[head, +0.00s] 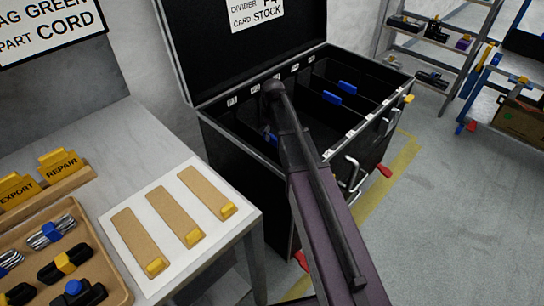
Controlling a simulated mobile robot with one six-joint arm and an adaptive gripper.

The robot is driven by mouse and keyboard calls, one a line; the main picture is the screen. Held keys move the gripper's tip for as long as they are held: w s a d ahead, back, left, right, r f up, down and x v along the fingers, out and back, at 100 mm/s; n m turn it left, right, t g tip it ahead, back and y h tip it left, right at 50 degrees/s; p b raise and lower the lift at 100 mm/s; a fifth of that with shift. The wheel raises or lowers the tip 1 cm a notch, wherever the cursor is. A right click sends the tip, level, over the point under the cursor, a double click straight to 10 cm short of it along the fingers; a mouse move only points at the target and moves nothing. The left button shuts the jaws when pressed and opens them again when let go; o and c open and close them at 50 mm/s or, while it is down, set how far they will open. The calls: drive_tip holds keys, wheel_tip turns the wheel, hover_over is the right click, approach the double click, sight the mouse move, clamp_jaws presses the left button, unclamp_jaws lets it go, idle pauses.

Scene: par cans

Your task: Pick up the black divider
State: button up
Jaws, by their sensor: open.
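A large black case (228,150) with metal edges stands open, its lid (190,40) raised at the back. Inside are black upright panels that look like dividers. One black divider carries a blue tab (347,87), and another blue tab (332,98) sits just in front of it. A third blue piece (270,136) shows at the left inside the case, partly behind my arm. I cannot tell which panel is the task's divider. My arm reaches up from the bottom over the case's front. My gripper is not visible.
A grey table on the left holds a white board (112,228) with three tan strips with yellow tabs. A tan tray (122,292) of cord bundles and yellow-tabbed cards (60,163) stand beside it. A shelf rack (455,60) is at the back right. The right floor is mostly clear.

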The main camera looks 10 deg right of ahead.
drive_tip(key=b, duration=0.4)
hover_over(273, 153)
drive_tip(key=shift+w+f, duration=0.2)
drive_tip(key=shift+f, duration=0.85)
drive_tip(key=shift+w+f, duration=0.15)
drive_tip(key=shift+f, duration=0.9)
clamp_jaws()
